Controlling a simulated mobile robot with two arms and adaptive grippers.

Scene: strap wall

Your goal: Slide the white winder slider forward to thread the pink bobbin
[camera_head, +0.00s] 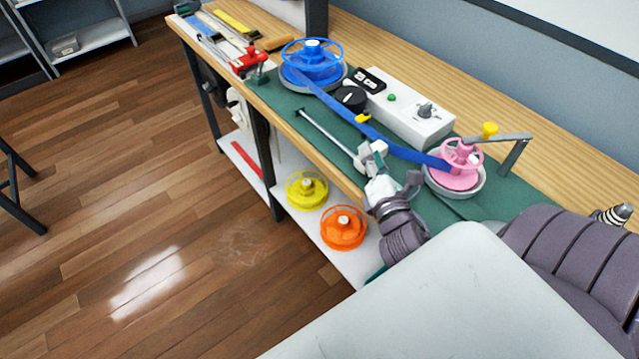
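The white winder slider (371,148) is at the right end of a thin metal rod (326,132) on the green mat. My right gripper (384,183) is right at the slider, reaching in from the lower right. Its fingers are small and overlap the white parts, so I cannot tell whether they grip it. The pink bobbin (460,170) sits on a grey round base to the right of the slider. A blue strap (385,143) runs from the blue spool (312,65) to the pink bobbin. My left gripper is not in view.
A white control box (412,117) with a knob stands behind the strap. A metal arm (507,140) with a yellow knob is beside the pink bobbin. Yellow (307,190) and orange (343,228) bobbins lie on the lower shelf. A red clamp (248,62) stands farther left.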

